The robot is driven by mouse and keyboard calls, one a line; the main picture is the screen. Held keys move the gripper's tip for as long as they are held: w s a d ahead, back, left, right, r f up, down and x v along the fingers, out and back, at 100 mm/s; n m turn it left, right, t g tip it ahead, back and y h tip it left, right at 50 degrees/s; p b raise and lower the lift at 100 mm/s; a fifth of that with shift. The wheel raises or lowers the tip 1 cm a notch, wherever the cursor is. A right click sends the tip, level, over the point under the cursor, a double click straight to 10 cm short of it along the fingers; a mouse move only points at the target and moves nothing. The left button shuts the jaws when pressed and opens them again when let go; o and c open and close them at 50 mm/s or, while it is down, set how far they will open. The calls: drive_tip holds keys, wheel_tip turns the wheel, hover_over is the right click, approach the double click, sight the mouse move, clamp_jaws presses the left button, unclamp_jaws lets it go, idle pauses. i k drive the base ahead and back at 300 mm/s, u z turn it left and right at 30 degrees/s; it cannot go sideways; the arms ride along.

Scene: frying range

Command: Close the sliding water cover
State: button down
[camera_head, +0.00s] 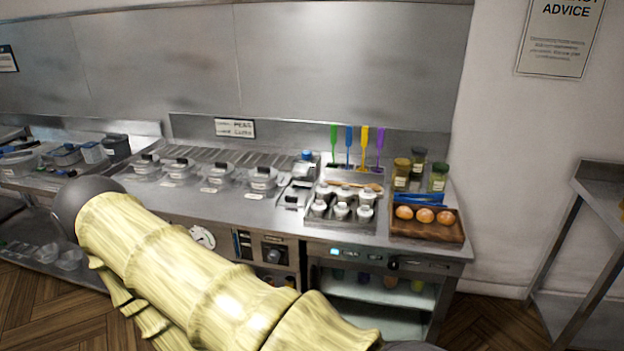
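A steel counter (225,208) runs along the back wall. Between the row of lidded pans and the white-topped containers is a narrow steel well with a small metal cover (293,195) that has a dark handle. It looks like the sliding water cover, but it is too small to tell how far it stands open. A blue-topped item (307,155) is just behind it. A large pale yellow, ribbed arm, which seems to be mine, crosses the lower left foreground and hides part of the counter front. My gripper is not in view.
Several lidded pans (178,168) stand left of the well. White-topped containers (342,210) and a wooden tray (428,232) with eggs stand to the right, with spice jars (402,173) behind. Coloured utensils (365,145) stand upright at the back. Floor (497,322) shows at lower right.

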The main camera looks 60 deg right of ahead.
sight(294, 194)
drive_tip(key=k, duration=0.15)
drive_tip(key=z, duration=1.4)
drive_tip(key=i, duration=0.5)
drive_tip(key=u, duration=0.05)
